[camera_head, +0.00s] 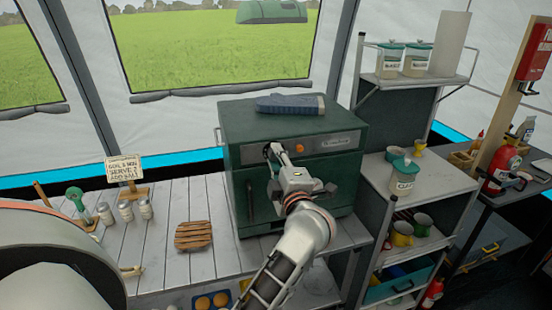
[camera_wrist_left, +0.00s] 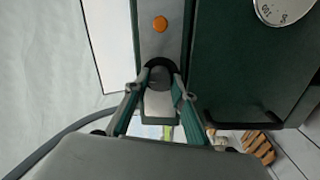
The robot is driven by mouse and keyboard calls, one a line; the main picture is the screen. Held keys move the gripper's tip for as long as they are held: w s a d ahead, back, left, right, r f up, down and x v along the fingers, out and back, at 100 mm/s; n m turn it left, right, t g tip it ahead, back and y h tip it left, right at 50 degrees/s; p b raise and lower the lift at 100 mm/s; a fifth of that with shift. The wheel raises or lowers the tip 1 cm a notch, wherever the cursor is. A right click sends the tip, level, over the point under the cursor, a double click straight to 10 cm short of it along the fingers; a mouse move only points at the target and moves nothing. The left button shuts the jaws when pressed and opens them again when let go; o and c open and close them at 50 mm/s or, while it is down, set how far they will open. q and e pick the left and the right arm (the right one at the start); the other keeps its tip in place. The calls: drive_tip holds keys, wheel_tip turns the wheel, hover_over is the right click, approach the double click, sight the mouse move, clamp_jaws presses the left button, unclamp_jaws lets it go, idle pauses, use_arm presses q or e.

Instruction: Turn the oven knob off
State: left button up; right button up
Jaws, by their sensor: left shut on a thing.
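The dark green oven (camera_head: 240,130) stands on the white slatted counter, with a grey control panel (camera_head: 325,143) across its upper front. My left gripper (camera_head: 271,152) reaches the panel's left part. In the left wrist view its fingers (camera_wrist_left: 160,82) are shut on the dark round oven knob (camera_wrist_left: 159,68). The fingers hide part of the knob, and I cannot read its pointer or any marks. An orange lamp (camera_wrist_left: 160,24) sits on the panel beside the knob; it also shows in the head view (camera_head: 299,148). My right gripper is not in view.
A white numbered dial (camera_wrist_left: 284,8) is on the oven front. A blue-grey object (camera_head: 290,104) lies on the oven. A wooden slatted trivet (camera_head: 193,236) and several shakers (camera_head: 125,211) stand left of it. A shelf rack (camera_head: 425,185) stands close on the right.

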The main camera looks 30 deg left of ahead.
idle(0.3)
use_arm(q)
drive_tip(key=o, duration=1.1)
